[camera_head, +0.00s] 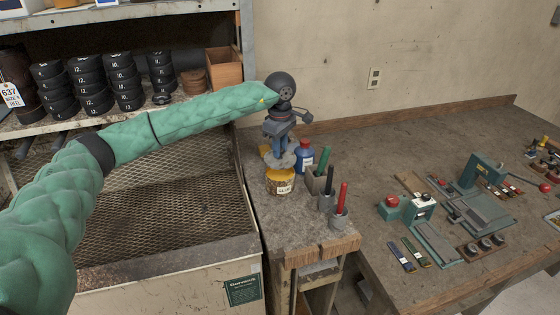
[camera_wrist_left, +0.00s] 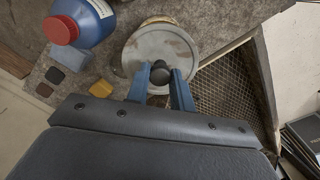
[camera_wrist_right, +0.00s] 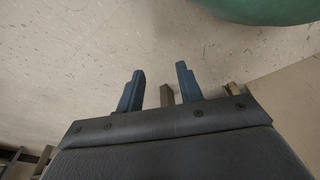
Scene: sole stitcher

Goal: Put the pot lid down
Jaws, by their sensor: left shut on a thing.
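The pot lid (camera_head: 279,161) is a round grey, stained disc with a dark knob. My left gripper (camera_head: 280,147) is shut on the knob (camera_wrist_left: 159,74), pointing down. The lid (camera_wrist_left: 172,46) is over the yellow glue pot (camera_head: 280,184), which stands on the bench's left end. I cannot tell whether lid and pot touch. My right gripper (camera_wrist_right: 160,85) is open and empty above pale floor, out of the head view.
A blue bottle with a red cap (camera_head: 304,156) stands close right of the pot. Holders with a green tool (camera_head: 323,161) and red-handled tools (camera_head: 342,198) are further right. A mesh-lined bin (camera_head: 160,200) lies left of the bench. Stitching tools fill the right bench.

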